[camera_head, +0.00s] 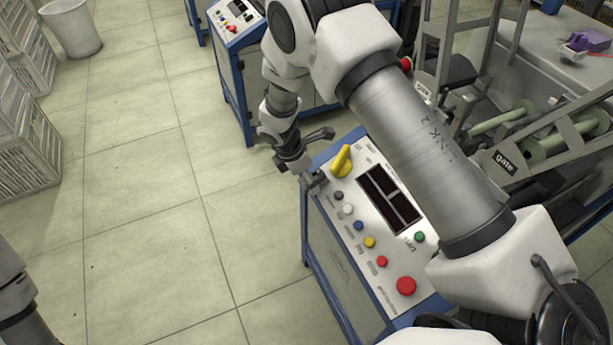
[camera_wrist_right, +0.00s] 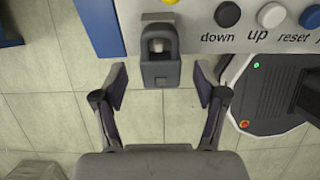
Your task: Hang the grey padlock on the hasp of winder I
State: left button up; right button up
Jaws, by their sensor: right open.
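The grey padlock (camera_wrist_right: 161,76) is at the front edge of a winder's control panel (camera_wrist_right: 203,40), just below the yellow knob. Its dark body hangs down, and its shackle appears to pass around a pale metal hasp (camera_wrist_right: 158,45). The exact seating is hard to tell. My right gripper (camera_wrist_right: 161,88) is open, its fingers on either side of the padlock with gaps to both. In the head view the right gripper (camera_head: 313,160) is at the panel's far left corner by the padlock (camera_head: 312,181). I cannot read the winder's number. My left gripper is out of view.
The panel carries a yellow knob (camera_head: 342,161), coloured buttons and a red stop button (camera_head: 405,286). A gate (camera_head: 506,162) and rollers stand at the right. Another winder panel (camera_head: 233,22) is behind. Crates (camera_head: 25,150) stand at left; the floor between is clear.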

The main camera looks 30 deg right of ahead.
jog(key=v, duration=1.1)
jog(key=shift+a+r, duration=0.15)
jog(key=shift+r, duration=0.15)
